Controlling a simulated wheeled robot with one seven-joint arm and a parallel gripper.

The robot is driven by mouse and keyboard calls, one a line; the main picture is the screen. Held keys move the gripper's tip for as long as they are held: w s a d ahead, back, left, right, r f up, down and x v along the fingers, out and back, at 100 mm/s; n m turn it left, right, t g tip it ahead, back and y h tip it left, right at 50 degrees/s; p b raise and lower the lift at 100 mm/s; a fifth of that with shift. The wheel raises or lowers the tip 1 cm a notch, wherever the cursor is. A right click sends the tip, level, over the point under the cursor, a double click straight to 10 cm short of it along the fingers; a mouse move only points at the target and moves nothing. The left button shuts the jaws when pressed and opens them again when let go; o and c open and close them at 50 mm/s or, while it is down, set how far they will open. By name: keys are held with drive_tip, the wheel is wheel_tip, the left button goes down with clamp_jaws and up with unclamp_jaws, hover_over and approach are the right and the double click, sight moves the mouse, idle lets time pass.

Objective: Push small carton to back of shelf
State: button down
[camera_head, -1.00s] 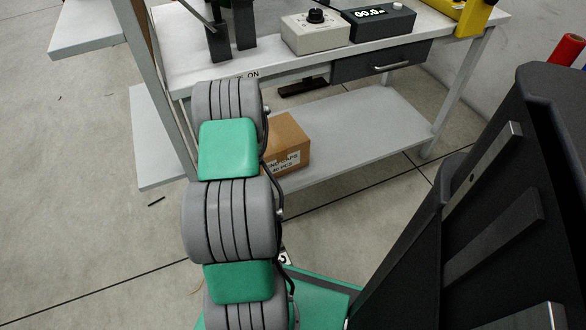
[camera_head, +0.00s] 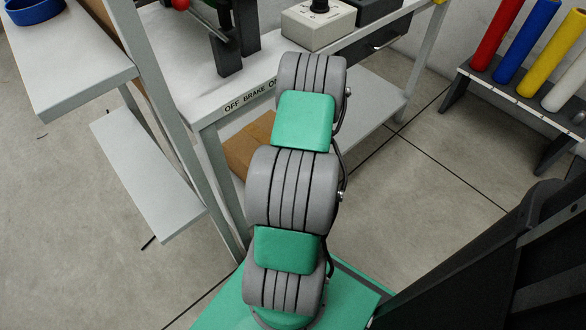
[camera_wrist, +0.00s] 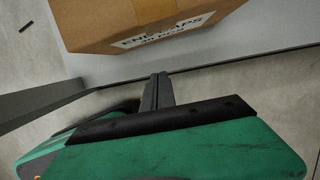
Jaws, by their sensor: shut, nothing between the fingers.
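The small carton (camera_head: 240,152) is a brown cardboard box on the lower shelf (camera_head: 375,105) of the bench, partly hidden by my arm and the bench's upper edge in the head view. In the wrist view the carton (camera_wrist: 120,22) fills the top, with its white end-caps label facing me, near the front edge of the grey shelf (camera_wrist: 265,38). My gripper (camera_wrist: 159,77) is shut and empty, its tips just short of the carton's labelled face; I cannot tell whether they touch. My gripper is hidden behind my arm in the head view.
The bench top (camera_head: 175,60) with its "OFF BRAKE ON" edge overhangs the lower shelf. A grey leg (camera_head: 222,190) and a side shelf (camera_head: 150,180) stand left of the carton. A rack of coloured cylinders (camera_head: 495,85) is at the right. Floor between is clear.

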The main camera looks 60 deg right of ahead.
drive_tip(key=b+x, duration=0.1)
drive_tip(key=x, duration=0.2)
drive_tip(key=b+x, duration=0.1)
drive_tip(key=x, duration=0.2)
drive_tip(key=b+x, duration=0.2)
drive_tip(key=x, duration=0.1)
drive_tip(key=shift+s+d+f, duration=0.1)
drive_tip(key=shift+s+f, duration=0.15)
drive_tip(key=shift+s, duration=0.05)
drive_tip(key=w, duration=0.1)
drive_tip(key=w+b, duration=0.1)
drive_tip(key=shift+w+d, duration=0.35)
drive_tip(key=shift+w+d+r, duration=0.1)
drive_tip(key=shift+w+r, duration=0.05)
drive_tip(key=shift+w, duration=0.5)
